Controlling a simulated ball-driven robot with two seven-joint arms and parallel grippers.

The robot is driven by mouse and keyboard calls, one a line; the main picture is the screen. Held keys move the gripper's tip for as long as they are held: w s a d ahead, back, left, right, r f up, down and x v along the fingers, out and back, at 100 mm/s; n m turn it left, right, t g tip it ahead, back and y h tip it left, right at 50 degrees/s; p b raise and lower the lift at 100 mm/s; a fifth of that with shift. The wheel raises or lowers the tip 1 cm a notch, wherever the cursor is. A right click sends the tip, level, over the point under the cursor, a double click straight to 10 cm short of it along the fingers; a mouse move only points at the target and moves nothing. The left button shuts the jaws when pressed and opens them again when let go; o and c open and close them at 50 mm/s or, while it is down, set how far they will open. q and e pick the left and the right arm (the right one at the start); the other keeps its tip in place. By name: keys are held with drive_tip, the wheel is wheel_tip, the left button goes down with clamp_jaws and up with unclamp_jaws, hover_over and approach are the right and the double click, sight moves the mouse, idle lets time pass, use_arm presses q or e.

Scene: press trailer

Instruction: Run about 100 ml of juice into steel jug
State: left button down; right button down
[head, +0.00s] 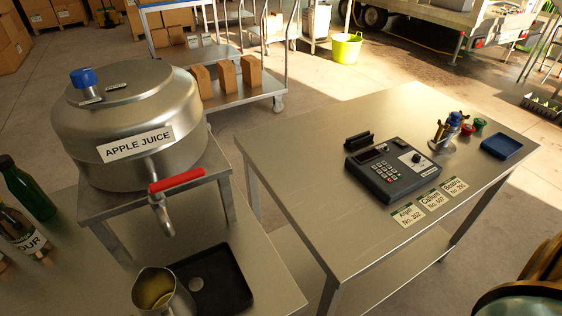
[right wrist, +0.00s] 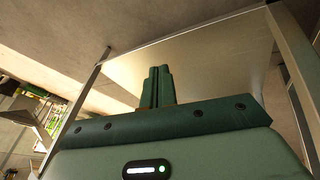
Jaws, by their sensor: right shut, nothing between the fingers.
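The steel tank (head: 130,110) labelled APPLE JUICE stands on a raised metal stand. Its tap (head: 159,208) points down, with a red lever (head: 176,180) lying crosswise to the right. No stream shows below the spout. The open steel jug (head: 163,296) stands upright below and in front of the tap, partly cut off by the frame. Its inside looks yellowish; I cannot tell the level. My right gripper (right wrist: 157,87) is shut and empty in the right wrist view, over a bare metal surface, away from the tap. My left gripper is out of view.
A black tray (head: 236,292) with a pale round disc lies beside the jug. Green (head: 27,190) and brown (head: 22,232) bottles stand at the left. The right table (head: 290,150) holds a keypad device (head: 396,172), labels and a blue tray (head: 501,146); its left part is bare.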

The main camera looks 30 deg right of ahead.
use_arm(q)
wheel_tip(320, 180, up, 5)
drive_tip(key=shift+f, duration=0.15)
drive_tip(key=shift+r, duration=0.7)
use_arm(e)
drive_tip(key=s+a+f+n+y, duration=0.1)
drive_tip(key=s+a+f+n, duration=0.1)
drive_tip(key=a, duration=0.6)
drive_tip(key=s+a+f+n+g+y, duration=0.1)
drive_tip(key=s+a+n, duration=0.1)
drive_tip(key=s+a, duration=0.3)
drive_tip(key=s+a+f+n+g+y, duration=0.1)
drive_tip(key=s+a, duration=0.3)
drive_tip(key=a, duration=0.9)
drive_tip(key=shift+s+f+n+y, duration=0.2)
drive_tip(key=shift+f+n+y, duration=0.4)
drive_tip(key=shift+f+n, duration=0.25)
